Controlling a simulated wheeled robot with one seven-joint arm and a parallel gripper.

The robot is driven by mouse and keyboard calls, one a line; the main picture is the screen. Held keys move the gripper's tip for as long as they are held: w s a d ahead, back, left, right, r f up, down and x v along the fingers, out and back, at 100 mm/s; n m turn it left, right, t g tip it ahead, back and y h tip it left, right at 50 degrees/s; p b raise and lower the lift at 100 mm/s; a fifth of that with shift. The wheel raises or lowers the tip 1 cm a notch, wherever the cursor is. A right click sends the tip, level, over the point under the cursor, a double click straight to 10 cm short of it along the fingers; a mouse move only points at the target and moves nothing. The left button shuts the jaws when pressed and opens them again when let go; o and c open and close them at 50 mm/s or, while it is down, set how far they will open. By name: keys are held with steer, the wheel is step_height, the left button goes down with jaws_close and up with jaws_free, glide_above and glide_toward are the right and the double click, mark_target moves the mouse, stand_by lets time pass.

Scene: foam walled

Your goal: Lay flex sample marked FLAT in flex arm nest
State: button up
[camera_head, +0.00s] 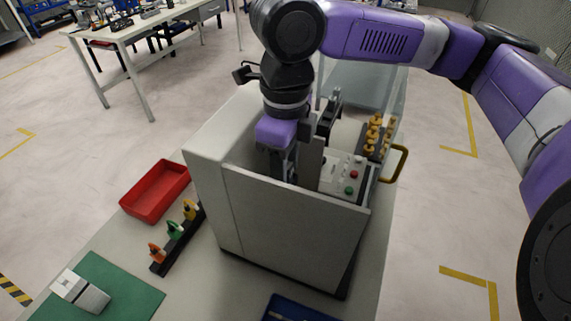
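My gripper (283,172) points down inside a light grey walled machine (285,225). Its fingertips are partly hidden by the machine's front wall, so I cannot tell whether they are open or shut, or whether they hold anything. I cannot make out a flex sample marked FLAT. The flex arm nest cannot be made out either; the inside of the machine near my gripper is largely hidden by the walls and my arm.
A control panel (345,178) with red and green buttons and several brass-coloured parts (375,136) are at the machine's right. Left stand a red tray (156,191), a black rack (178,241) with coloured pieces, and a metal block (80,291) on a green mat (128,288). A blue tray (292,308) is in front.

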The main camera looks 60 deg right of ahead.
steer(key=shift+o, duration=0.2)
step_height(320, 180, up, 8)
steer(key=shift+f, duration=0.1)
stand_by(0.5)
stand_by(0.3)
